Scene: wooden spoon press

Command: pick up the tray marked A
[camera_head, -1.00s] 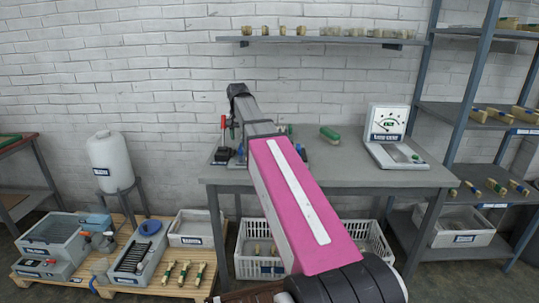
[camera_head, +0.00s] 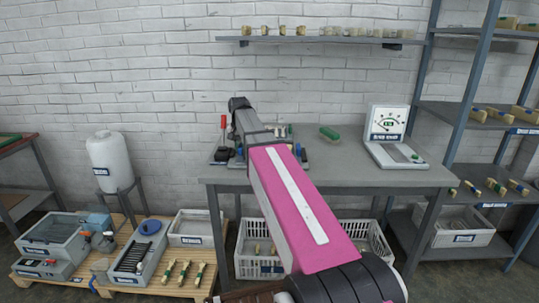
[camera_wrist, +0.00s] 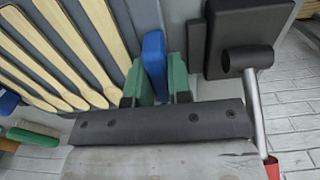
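A grey tray or plate (camera_wrist: 72,55) holding several pale wooden spoons (camera_wrist: 55,70) fills the upper left of the wrist view. No letter A is readable on it. A blue upright tab (camera_wrist: 154,55) stands at its right side. My gripper (camera_wrist: 161,85) has two green fingertips, one on each side of the blue tab, with the tab filling the gap low down. Whether the fingers press on it cannot be told. In the head view my pink arm reaches over the workbench (camera_head: 385,178), and hides my gripper and most of the tray area.
A press with a red-gripped lever (camera_head: 224,124) stands by my arm's end; its black part (camera_wrist: 243,35) is close right of my fingers. A green block (camera_head: 329,133) and a dial scale (camera_head: 388,135) are farther right. The bench between them is clear.

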